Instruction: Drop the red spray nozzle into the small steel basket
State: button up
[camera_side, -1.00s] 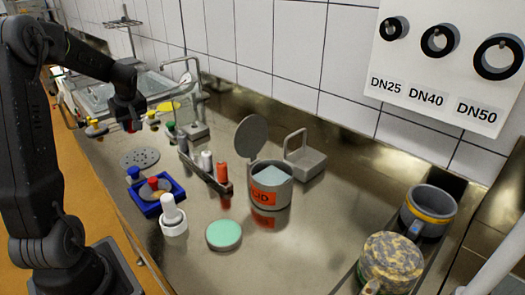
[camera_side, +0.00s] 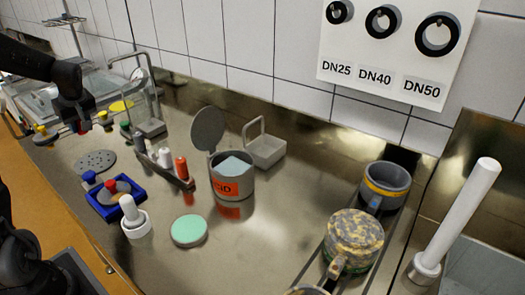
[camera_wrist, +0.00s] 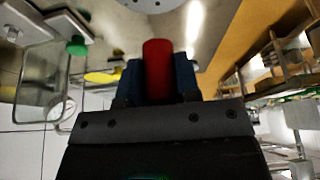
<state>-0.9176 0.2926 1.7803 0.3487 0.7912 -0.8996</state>
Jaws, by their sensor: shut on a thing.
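My gripper (camera_side: 80,125) is at the far left of the side view, raised near the sink end of the counter. In the wrist view its blue-padded fingers (camera_wrist: 158,80) are shut on a red cylinder, the red spray nozzle (camera_wrist: 157,65). Only a small red bit of it shows under the fingers in the side view. The small steel basket (camera_side: 266,152), a grey open box with an upright handle, stands against the back wall, well to the right of my gripper. Its inside is mostly hidden.
A rack (camera_side: 165,172) holds grey, white and red cylinders. A lidded grey pot (camera_side: 232,195) marked "CID" stands before the basket. Front-centre steel is clear.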

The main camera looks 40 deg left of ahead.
notch_tip(320, 180, up, 9)
jog(key=shift+r, duration=0.1)
jog(key=w+d+m+t, duration=0.1)
jog(key=w+d+m, duration=0.25)
jog(key=w, duration=0.35)
jog(key=w+d+r+m+t+h, duration=0.1)
jog(key=w+d+m, duration=0.1)
jog(key=w+d, duration=0.4)
jog(key=w+d+m+t, duration=0.1)
jog(key=w+d+m, duration=0.15)
jog(key=w, duration=0.55)
jog(key=w+d+m+t+h, duration=0.1)
jog(key=w+d+m, duration=0.4)
jog(key=w+d, duration=0.65)
jog(key=w+d+m+h, duration=0.25)
jog(key=d+m, duration=0.25)
jog(key=d, duration=1.5)
notch_tip(320, 180, down, 12)
jog(key=shift+a+t, duration=0.35)
jog(key=shift+t, duration=0.05)
